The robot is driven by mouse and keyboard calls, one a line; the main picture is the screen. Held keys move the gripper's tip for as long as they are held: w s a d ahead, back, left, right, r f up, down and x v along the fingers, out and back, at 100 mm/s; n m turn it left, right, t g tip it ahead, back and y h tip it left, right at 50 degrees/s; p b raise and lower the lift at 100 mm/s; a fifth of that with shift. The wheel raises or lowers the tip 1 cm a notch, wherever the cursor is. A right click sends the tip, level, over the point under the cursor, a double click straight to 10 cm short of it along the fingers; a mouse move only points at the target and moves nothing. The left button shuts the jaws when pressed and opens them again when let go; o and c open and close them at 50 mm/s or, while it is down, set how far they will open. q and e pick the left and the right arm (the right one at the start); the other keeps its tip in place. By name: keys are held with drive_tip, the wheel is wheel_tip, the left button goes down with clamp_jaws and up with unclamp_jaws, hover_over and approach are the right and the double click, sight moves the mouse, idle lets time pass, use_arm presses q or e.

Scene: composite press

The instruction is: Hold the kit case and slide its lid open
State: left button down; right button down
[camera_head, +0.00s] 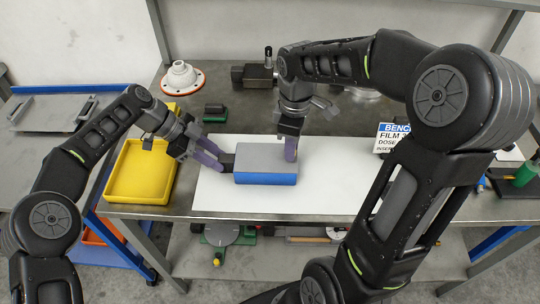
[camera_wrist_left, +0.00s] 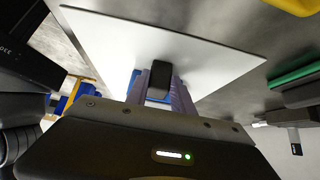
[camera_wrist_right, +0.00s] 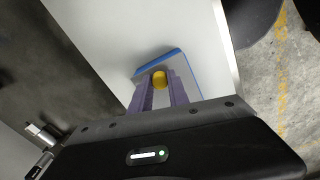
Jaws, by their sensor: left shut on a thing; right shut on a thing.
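The kit case (camera_head: 267,179) has a blue body and a flat grey lid (camera_head: 262,157). It lies on the white mat, and the lid covers its top with no opening visible. My left gripper (camera_head: 222,161) is shut on the black handle (camera_wrist_left: 160,72) at the case's left end. My right gripper (camera_head: 291,158) reaches down onto the lid's right part. In the right wrist view it is shut on a yellow knob (camera_wrist_right: 159,79) standing on the lid; the fingers hide this knob in the head view.
The white mat (camera_head: 330,190) is clear right of the case. A yellow tray (camera_head: 140,175) stands left, a small green-and-black block (camera_head: 215,113) behind. A white flanged part (camera_head: 182,77) sits at the back left. A sign (camera_head: 392,138) stands at the right.

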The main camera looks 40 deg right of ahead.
drive_tip(key=shift+s+d, duration=1)
drive_tip(key=shift+d, duration=0.35)
drive_tip(key=shift+s+d, duration=1.05)
drive_tip(key=shift+d, duration=0.25)
drive_tip(key=shift+s+d, duration=1)
drive_tip(key=shift+d, duration=0.35)
drive_tip(key=shift+s+d, duration=0.25)
drive_tip(key=shift+d, duration=0.05)
drive_tip(key=c, duration=1.2)
unclamp_jaws()
drive_tip(key=shift+r, duration=0.1)
wheel_tip(320, 180, up, 12)
drive_tip(key=shift+f, duration=0.1)
